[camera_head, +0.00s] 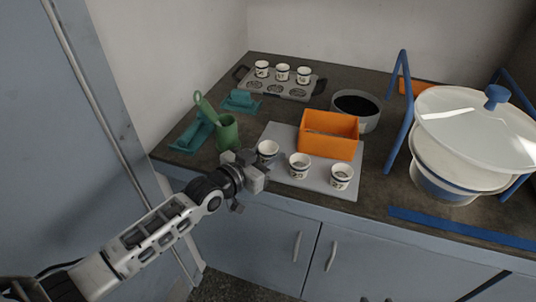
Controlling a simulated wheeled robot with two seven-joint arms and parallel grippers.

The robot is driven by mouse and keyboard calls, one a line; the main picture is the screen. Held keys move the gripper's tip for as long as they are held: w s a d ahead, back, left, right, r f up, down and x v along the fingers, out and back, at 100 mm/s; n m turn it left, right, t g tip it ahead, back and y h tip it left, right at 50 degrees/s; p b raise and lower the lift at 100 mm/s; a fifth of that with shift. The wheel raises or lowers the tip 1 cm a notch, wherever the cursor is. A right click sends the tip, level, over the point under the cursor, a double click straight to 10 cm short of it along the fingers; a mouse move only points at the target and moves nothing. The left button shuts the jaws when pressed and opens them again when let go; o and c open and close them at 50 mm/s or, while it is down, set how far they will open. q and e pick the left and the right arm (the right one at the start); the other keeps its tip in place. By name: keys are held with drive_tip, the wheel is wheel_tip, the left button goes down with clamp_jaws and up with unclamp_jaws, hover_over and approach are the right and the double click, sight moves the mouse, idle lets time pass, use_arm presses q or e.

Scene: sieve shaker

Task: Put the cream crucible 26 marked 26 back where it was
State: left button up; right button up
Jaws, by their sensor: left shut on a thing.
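My left gripper (257,163) is shut on a cream crucible (267,148) at the left edge of the grey board (309,187). The gripper hides the crucible's lower part and any mark on it, and I cannot tell whether it touches the board. Two more cream crucibles stand on the board, one in the middle (299,166) and one at the right (341,177); their dark marks are too small to read surely. At the back, a tray (250,88) holds three cream crucibles (282,72) in its rear row; its front row shows empty round places. My right gripper is out of view.
An orange bin (329,142) sits at the back of the board, with a dark round pan (357,108) behind it. A green cup (228,132) and teal holders (193,135) stand left. A large white lidded vessel (465,145) with blue posts stands right.

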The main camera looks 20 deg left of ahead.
use_arm(q)
drive_tip(key=o, duration=1)
drive_tip(key=shift+f, duration=0.1)
drive_tip(key=shift+r, duration=0.25)
drive_tip(key=v, duration=1.1)
drive_tip(key=s+d+f+g+y, duration=0.1)
drive_tip(key=s+d+f, duration=0.1)
drive_tip(key=s, duration=0.3)
drive_tip(key=s+d+f+n+g+y, duration=0.1)
drive_tip(key=s+d+f, duration=0.1)
drive_tip(key=s+f, duration=0.2)
drive_tip(key=s+d+f+n+g+y+p, duration=0.1)
drive_tip(key=s+d+f+g, duration=0.1)
drive_tip(key=s+f, duration=0.3)
drive_tip(key=shift+s+f, duration=0.1)
drive_tip(key=shift+s, duration=0.25)
